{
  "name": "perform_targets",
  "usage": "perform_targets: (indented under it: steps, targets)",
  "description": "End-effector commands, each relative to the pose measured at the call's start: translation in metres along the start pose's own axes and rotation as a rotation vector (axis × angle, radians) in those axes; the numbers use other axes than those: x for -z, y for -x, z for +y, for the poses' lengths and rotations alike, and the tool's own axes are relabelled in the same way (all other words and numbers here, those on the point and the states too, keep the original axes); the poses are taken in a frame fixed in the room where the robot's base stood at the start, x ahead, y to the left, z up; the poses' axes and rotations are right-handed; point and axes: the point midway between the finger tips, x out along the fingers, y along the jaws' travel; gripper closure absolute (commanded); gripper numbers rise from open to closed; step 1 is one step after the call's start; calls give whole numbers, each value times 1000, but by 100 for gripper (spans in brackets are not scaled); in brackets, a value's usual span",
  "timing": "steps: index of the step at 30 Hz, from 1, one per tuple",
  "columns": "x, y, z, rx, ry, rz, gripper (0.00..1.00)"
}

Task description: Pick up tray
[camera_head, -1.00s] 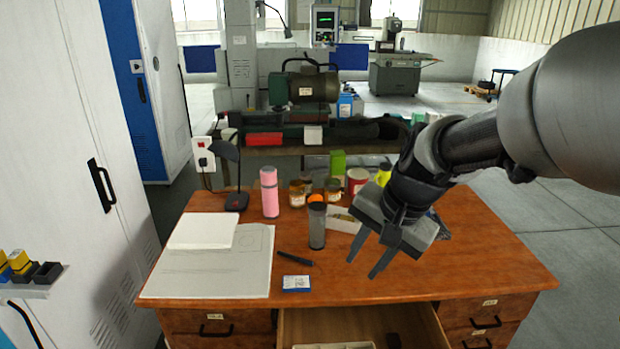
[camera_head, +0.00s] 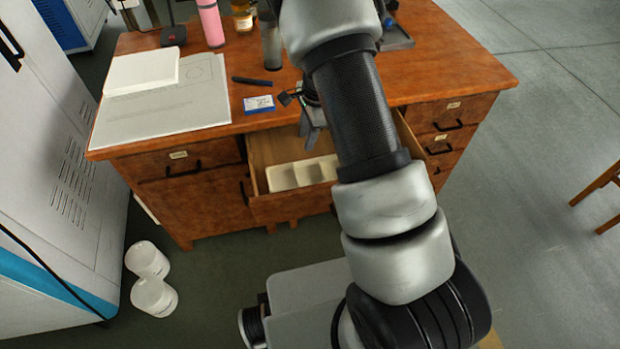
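A white tray with compartments (camera_head: 282,178) lies inside the open middle drawer (camera_head: 270,208) of the wooden desk. My arm hides its right part. My gripper (camera_head: 313,138) points down just above the drawer, over the tray's back side. It looks apart from the tray. My arm covers much of the gripper, so its opening does not show clearly.
The desktop holds a paper stack (camera_head: 141,72), a large sheet (camera_head: 165,118), a blue-and-white box (camera_head: 259,104), a dark marker (camera_head: 252,81) and a pink bottle (camera_head: 210,22). Two white tubs (camera_head: 153,296) stand on the floor at left. Floor at right is mostly clear.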

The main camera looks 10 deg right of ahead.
Motion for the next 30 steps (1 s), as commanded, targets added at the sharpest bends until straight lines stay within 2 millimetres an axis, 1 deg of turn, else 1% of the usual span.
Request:
perform_targets:
  steps: [1, 3, 6, 14, 17, 20, 24, 30]
  targets:
    - [1, -15, 1, -2, -1, 0, 71]
    - [1, -28, 1, -2, 0, 0, 71]
    - [0, -41, 1, -1, 0, 0, 71]
    - [1, -55, 2, -1, 0, 0, 71]
    - [3, -66, 5, -2, 0, -1, 71]
    - [6, -83, 9, -2, -2, 0, 71]
    - [5, -99, 8, -1, 1, 0, 71]
    - [5, -100, 8, 1, 1, 0, 71]
